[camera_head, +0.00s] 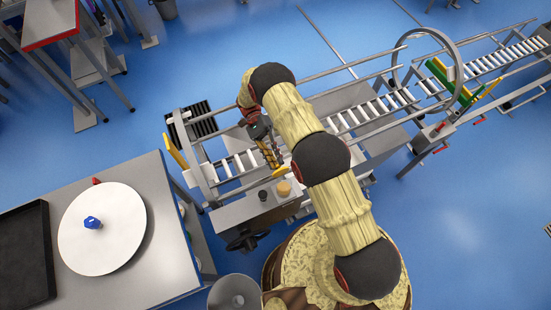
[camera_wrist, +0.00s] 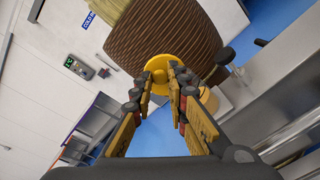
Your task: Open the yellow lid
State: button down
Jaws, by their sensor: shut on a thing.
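The yellow lid (camera_wrist: 158,66) is a round disc with a raised centre, between my fingertips in the wrist view. In the head view, a small yellow piece of it (camera_head: 280,172) shows below my gripper (camera_head: 272,160). My gripper also shows in the wrist view (camera_wrist: 176,88), its two fingers shut on the lid's middle. The arm hides much of this spot, and I cannot tell whether the lid touches anything beneath it.
A tan round piece (camera_head: 284,188) and a black knob (camera_head: 262,195) sit on the grey box beside the roller conveyor (camera_head: 230,168). A black handwheel (camera_head: 247,240) is in front. A grey table with a white disc (camera_head: 120,240) and black tray (camera_head: 25,260) stands left.

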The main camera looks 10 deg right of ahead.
jog(key=c, duration=1.8)
grip_release()
jog(key=shift+c, duration=0.2)
jog(key=shift+o, duration=0.5)
jog(key=shift+s+t+b, duration=0.1)
jog(key=shift+t+b, duration=0.2)
jog(key=shift+b, duration=0.5)
